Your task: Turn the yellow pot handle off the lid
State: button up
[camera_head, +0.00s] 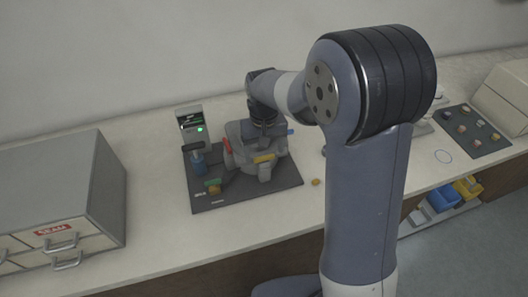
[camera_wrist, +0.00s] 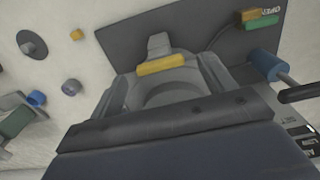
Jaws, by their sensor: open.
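The yellow handle (camera_head: 264,158) is a short bar on the near side of the grey pot (camera_head: 240,157), which stands on a dark base plate. In the wrist view the yellow handle (camera_wrist: 161,63) lies across a grey lug, above a round grey lid area (camera_wrist: 172,91). My gripper (camera_head: 265,132) is above the pot in the head view, its fingers hard to make out there. In the wrist view my gripper (camera_wrist: 166,78) appears open, with grey fingers left and right and the handle near the gap between them. I see no contact with the handle.
The dark base plate (camera_head: 270,192) also carries a control box (camera_head: 196,128) with a green light, a blue cylinder (camera_head: 199,163) and a green block (camera_head: 212,183). A grey drawer cabinet (camera_head: 60,190) stands left. A small orange piece (camera_head: 316,182) lies right of the plate.

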aim_at(264, 156)
notch_tip(264, 156, up, 9)
jog(key=shift+b, duration=0.35)
notch_tip(264, 156, down, 11)
jog(key=shift+s+r+p, duration=0.1)
jog(key=shift+r+p, duration=0.1)
jog(key=shift+p, duration=0.4)
jog(key=shift+f, duration=0.1)
jog(key=shift+m, duration=1)
